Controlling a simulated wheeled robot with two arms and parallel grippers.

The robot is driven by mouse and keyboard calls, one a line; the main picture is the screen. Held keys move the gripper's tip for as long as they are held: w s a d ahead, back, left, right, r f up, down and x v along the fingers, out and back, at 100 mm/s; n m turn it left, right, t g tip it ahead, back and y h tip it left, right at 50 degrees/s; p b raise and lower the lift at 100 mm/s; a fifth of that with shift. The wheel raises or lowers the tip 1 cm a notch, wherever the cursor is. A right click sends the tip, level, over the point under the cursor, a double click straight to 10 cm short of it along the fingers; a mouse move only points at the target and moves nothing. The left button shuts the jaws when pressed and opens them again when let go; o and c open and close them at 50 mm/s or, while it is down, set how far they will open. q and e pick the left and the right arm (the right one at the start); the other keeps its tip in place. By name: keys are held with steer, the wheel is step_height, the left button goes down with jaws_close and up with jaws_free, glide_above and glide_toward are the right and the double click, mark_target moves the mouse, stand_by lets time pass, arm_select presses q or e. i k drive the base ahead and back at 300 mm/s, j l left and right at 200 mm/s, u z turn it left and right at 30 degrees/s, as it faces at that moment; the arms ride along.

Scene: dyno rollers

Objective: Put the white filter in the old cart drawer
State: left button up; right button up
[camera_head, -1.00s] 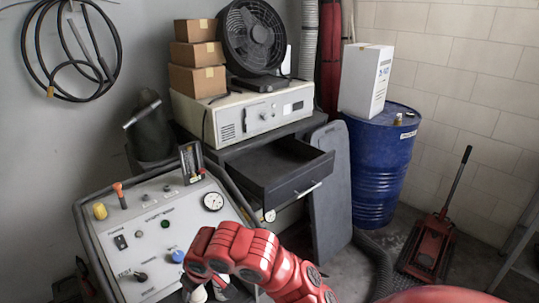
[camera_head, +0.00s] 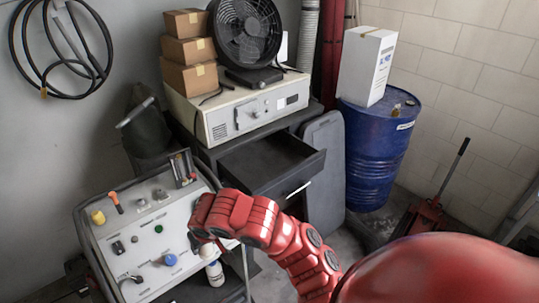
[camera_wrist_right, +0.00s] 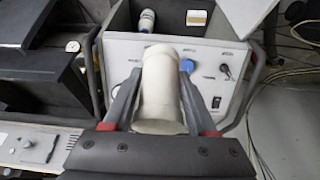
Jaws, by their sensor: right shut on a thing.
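The white filter (camera_wrist_right: 160,90) is a pale cylinder held between the two grey fingers of my right gripper (camera_wrist_right: 157,95) in the right wrist view. In the head view the right gripper (camera_head: 205,241) is at the right edge of the control panel, and only a little of the filter shows under it. The old cart drawer (camera_head: 272,164) is pulled open, dark and apparently empty inside. It is beyond and to the right of the gripper, under the beige device. My left gripper is not in view.
The control panel (camera_head: 128,231) with knobs and switches lies beside the gripper. A white bottle (camera_head: 215,273) stands low beside it. The beige device (camera_head: 235,108) carries boxes and a fan (camera_head: 246,35). A blue drum (camera_head: 375,150) and a red jack (camera_head: 425,215) stand to the right.

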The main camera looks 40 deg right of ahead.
mark_target(257, 166)
steer(key=l, duration=2.25)
steer(key=k, duration=0.05)
